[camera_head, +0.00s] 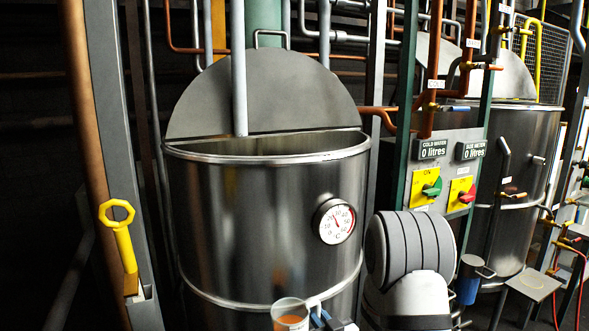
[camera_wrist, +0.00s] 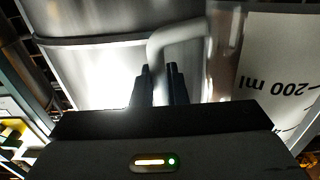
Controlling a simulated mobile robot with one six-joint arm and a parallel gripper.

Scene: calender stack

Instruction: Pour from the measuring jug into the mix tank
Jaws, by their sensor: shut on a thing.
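The measuring jug (camera_head: 289,316) is clear, with orange liquid inside, at the bottom edge of the head view, partly cut off. It looks about upright. In the wrist view the jug (camera_wrist: 275,60) fills the right side, with an upside-down "200 ml" mark. My gripper (camera_wrist: 159,84) is shut on the jug's grey handle (camera_wrist: 172,38); in the head view my gripper (camera_head: 318,312) is just right of the jug. The large steel tank (camera_head: 240,220), apparently the mix tank, stands behind the jug. Its mouth is half open at the front, above the jug; its contents are hidden.
A raised half lid (camera_head: 265,95) and a vertical pale pipe (camera_head: 239,70) stand over the tank. A dial thermometer (camera_head: 335,221) juts from its front. A control panel (camera_head: 445,175) and second tank (camera_head: 525,150) stand right. A yellow-handled lever (camera_head: 122,240) is at left.

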